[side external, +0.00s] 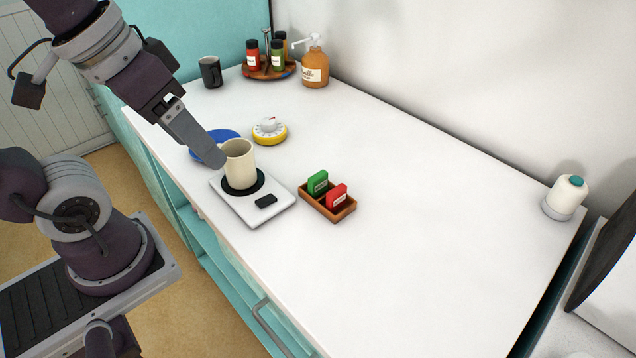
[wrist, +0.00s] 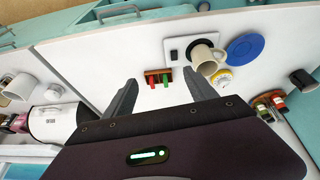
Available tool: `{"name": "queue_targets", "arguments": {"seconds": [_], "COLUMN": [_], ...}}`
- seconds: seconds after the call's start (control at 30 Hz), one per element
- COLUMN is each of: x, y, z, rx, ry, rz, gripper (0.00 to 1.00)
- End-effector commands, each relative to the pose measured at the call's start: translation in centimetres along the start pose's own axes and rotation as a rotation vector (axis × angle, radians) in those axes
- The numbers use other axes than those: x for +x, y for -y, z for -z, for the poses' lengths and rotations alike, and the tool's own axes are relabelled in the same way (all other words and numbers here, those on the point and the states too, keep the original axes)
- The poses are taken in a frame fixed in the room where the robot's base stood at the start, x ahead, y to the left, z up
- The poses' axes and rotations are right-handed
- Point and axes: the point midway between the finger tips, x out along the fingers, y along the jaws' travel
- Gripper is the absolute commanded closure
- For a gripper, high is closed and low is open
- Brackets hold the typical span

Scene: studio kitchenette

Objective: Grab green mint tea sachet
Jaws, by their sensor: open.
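The green sachet (side external: 317,183) stands upright in a small wooden holder (side external: 338,214) beside a red sachet (side external: 337,196). In the wrist view the green sachet (wrist: 165,82) and the red sachet (wrist: 152,84) show small in the holder, between and beyond the fingers. My gripper (side external: 218,162) is up at the left, close to the cream mug in the side view, and apart from the sachets. In the wrist view my gripper (wrist: 161,92) has its two fingers spread with nothing between them.
A cream mug (side external: 239,165) stands on a white scale (side external: 240,205) left of the holder. A blue plate (side external: 213,143), a yellow timer (side external: 269,132), a dark mug (side external: 210,72), a spice rack (side external: 268,72) and a pump bottle (side external: 314,68) stand farther back.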

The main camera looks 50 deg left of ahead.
Motion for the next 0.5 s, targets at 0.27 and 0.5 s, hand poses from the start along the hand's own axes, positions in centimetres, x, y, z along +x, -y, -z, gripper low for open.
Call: {"name": "queue_targets", "arguments": {"seconds": [0.27, 0.5], "x": [7.0, 18.0], "y": [-0.8, 3.2], "z": [7.1, 12.7], "rx": [-0.632, -1.256], "ry": [0.584, 1.031], "rz": [-0.189, -0.439], "gripper": [0.35, 0.35]}}
